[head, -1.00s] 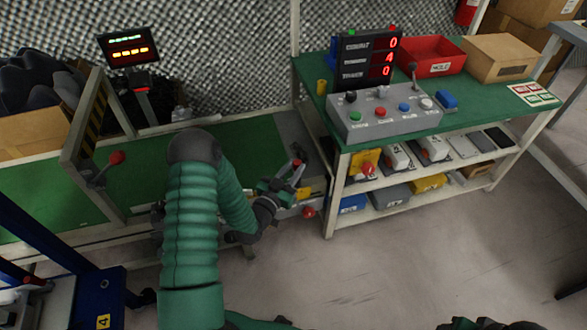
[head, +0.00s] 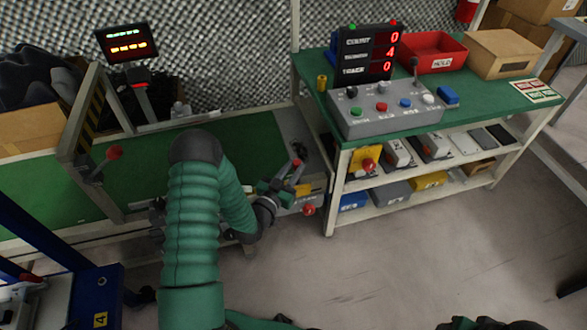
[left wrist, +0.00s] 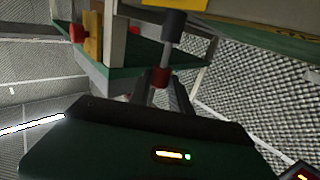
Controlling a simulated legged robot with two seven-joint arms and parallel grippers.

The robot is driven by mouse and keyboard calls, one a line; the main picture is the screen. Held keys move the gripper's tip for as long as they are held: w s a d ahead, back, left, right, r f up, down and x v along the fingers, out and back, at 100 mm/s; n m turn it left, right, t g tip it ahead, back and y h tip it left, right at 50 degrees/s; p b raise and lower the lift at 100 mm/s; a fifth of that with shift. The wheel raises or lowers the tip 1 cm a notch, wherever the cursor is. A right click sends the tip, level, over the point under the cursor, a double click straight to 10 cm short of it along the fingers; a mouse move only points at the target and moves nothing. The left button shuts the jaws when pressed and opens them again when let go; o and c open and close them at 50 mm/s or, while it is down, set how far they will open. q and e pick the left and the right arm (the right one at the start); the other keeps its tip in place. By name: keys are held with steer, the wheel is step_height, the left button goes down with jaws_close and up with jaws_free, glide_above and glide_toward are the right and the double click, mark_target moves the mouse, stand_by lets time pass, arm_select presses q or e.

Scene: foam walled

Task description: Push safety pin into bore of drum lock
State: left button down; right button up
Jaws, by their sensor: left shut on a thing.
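My left gripper (head: 283,187) is at the right end of the green conveyor bench, beside the shelf table. It is shut on a slim grey shaft with a red band (left wrist: 160,77) and a dark cylindrical end (left wrist: 174,25), which looks like the safety pin. In the head view a small red-tipped piece (head: 296,163) shows at the gripper. A red ball knob (head: 308,210) and a yellow piece (head: 303,189) are close to the fingers. I cannot make out the drum lock or its bore, or whether the pin touches it. My right gripper is not in view.
The shelf table to the right holds a grey button console (head: 386,110), a counter display (head: 367,52), a red bin (head: 432,52) and a cardboard box (head: 503,55). A red-knobbed lever (head: 114,152) stands at left. The floor (head: 400,260) in front is clear.

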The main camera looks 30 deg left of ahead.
arm_select(q)
steer(key=shift+f+b, duration=0.8)
steer(key=shift+f, duration=0.35)
steer(key=c, duration=1.1)
jaws_free()
steer(key=shift+s, duration=0.15)
steer(key=s+d+p, duration=0.1)
steer(key=s+p, duration=0.3)
steer(key=s, duration=1.2)
steer(key=shift+s+d, duration=0.15)
steer(key=shift+s, duration=0.1)
steer(key=shift+w, duration=0.1)
